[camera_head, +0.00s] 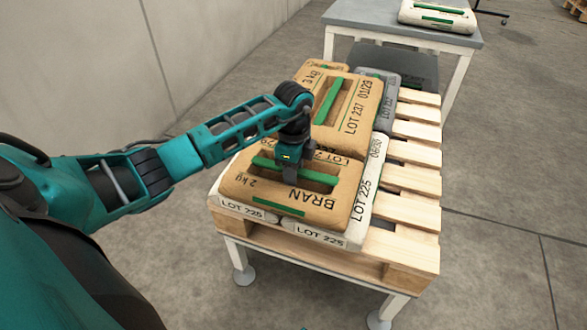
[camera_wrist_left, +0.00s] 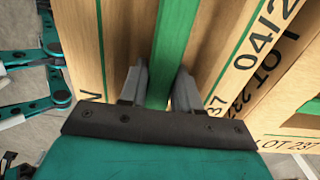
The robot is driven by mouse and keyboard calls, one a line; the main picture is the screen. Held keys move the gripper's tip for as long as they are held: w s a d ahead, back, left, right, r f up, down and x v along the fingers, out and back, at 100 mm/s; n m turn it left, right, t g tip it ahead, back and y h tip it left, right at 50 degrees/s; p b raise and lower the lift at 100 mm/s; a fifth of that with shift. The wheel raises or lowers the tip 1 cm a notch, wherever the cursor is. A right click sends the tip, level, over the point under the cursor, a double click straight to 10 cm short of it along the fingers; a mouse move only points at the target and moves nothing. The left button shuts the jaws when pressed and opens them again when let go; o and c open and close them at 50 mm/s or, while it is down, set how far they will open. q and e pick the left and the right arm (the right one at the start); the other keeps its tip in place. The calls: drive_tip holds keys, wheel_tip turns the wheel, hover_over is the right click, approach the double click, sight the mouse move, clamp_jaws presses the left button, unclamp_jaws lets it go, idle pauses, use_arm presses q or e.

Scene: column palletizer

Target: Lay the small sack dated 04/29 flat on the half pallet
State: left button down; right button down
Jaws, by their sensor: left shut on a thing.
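A small brown sack (camera_head: 240,185) marked BRAN, 2 kg, lies flat above white sacks at the near end of the half pallet (camera_head: 410,249). It has a green strap handle along its top. In the left wrist view, the sack (camera_wrist_left: 215,45) shows LOT 237 and a date beginning 04/2; the last digit is cut off. My left gripper (camera_head: 290,174) points down at the middle of the sack. In the wrist view my left gripper (camera_wrist_left: 160,88) is shut on the green strap. I cannot tell whether the sack bears fully on the white ones. My right gripper is not in view.
White LOT 225 sacks (camera_head: 366,190) lie under and beside the brown sack. A larger brown 3 kg sack (camera_head: 357,105) dated 01/29 lies behind, with a grey sack (camera_head: 390,92) beside it. The pallet's right-hand slats are bare. A grey table (camera_head: 370,14) with a white sack (camera_head: 438,16) stands behind.

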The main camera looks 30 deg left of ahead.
use_arm(q)
drive_tip(key=shift+w, duration=0.15)
drive_tip(key=c, duration=0.8)
unclamp_jaws()
drive_tip(key=shift+s+f, duration=0.15)
drive_tip(key=shift+s, duration=0.05)
